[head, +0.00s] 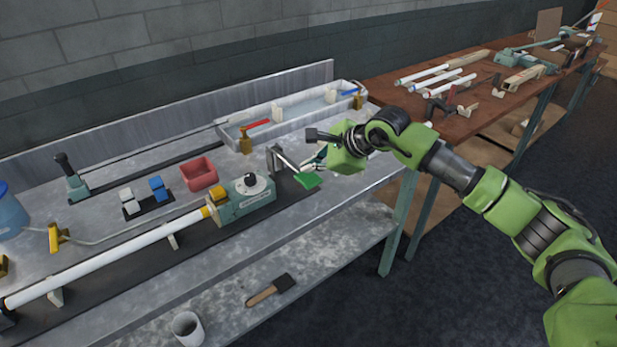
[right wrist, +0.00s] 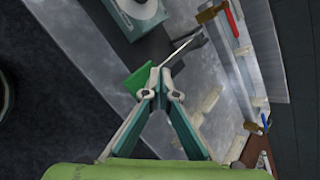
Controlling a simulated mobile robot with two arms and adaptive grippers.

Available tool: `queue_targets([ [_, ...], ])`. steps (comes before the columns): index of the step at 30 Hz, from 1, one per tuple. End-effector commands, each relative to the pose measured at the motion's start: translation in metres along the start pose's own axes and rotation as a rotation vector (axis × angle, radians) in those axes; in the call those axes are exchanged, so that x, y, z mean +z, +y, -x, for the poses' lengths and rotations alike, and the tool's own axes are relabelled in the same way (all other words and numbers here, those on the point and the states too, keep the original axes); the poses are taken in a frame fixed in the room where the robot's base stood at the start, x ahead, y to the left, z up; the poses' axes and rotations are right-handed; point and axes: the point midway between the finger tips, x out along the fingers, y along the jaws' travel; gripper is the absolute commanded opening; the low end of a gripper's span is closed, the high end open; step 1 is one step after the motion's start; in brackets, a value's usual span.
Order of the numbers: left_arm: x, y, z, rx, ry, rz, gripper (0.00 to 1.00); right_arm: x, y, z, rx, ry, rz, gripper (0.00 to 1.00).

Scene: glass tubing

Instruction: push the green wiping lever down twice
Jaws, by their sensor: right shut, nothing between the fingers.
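The green wiping lever's flat paddle (head: 307,180) is at the end of a thin grey arm. The arm slopes down to the right from a grey upright (head: 275,158) beside the green-grey machine (head: 245,197). My right gripper (head: 314,162) is shut and empty, close above and behind the paddle. In the right wrist view, the closed fingertips (right wrist: 160,78) overlap the edge of the green paddle (right wrist: 137,80), hiding part of it. I cannot tell whether they touch. My left gripper is not in view.
A long white tube (head: 110,258) runs left from the machine. A red bin (head: 198,174) stands behind it. A water trough (head: 295,112) with a red-handled and a blue-handled valve lies at the back. A wooden table (head: 455,115) with tubes adjoins at right.

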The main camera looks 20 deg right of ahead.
Motion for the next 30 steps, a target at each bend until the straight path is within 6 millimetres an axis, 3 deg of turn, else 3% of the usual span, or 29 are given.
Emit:
queue_targets([
  [23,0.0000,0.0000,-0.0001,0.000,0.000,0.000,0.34,0.0000,0.0001,0.0000,0.000,0.000,0.000,0.00],
  [30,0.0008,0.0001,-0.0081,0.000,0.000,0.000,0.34,-0.0032,0.0033,-0.0044,0.000,0.000,0.000,0.00],
])
